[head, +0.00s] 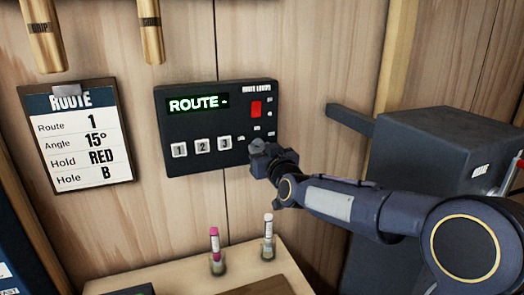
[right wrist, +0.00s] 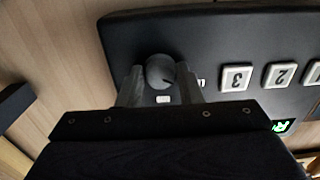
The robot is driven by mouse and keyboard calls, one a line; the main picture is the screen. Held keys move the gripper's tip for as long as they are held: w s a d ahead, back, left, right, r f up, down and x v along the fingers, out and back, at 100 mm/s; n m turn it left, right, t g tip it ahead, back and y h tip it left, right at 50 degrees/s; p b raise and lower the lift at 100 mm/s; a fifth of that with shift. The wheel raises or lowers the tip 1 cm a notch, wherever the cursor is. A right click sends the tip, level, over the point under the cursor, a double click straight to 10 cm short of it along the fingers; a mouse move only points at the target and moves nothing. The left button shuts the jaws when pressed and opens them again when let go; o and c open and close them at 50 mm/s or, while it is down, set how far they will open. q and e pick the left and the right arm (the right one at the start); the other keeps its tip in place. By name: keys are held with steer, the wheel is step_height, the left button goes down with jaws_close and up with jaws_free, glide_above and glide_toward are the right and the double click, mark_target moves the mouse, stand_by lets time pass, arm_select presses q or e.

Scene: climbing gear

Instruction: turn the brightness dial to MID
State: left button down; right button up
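The black control box (head: 172,128) on the wooden wall has a green display reading ROUTE, a red switch and buttons 1, 2 and 3. My right gripper (head: 262,150) is at its lower right corner and hides the dial in the head view. In the right wrist view the box appears upside down, and the round grey dial (right wrist: 160,71) sits between the two fingers of my right gripper (right wrist: 160,84). The fingers straddle the dial closely; whether they touch it I cannot tell. The dial's setting is not readable. My left gripper is not in view.
A clipboard card (head: 82,135) hangs left of the box. Two small vials (head: 217,262) (head: 267,250) stand on a wooden ledge (head: 180,277) below it. A large dark box (head: 425,155) stands at the right, behind my right arm. Wooden handles hang above at the left.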

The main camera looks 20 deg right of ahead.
steer(key=c, duration=0.3)
steer(key=shift+f+m+b, duration=0.2)
steer(key=shift+m+b, duration=0.9)
steer(key=shift+b, duration=0.05)
steer(key=m+b, duration=0.1)
steer(key=m, duration=0.1)
steer(key=shift+m+b, duration=0.3)
steer(key=shift+b, duration=0.05)
steer(key=m+b, duration=0.1)
steer(key=m, duration=0.2)
steer(key=shift+a+r+m, duration=0.1)
steer(key=shift+r+m, duration=0.05)
steer(key=shift+m, duration=0.15)
steer(key=shift+m+b, duration=0.75)
steer(key=shift+m, duration=0.85)
steer(key=shift+r, duration=0.1)
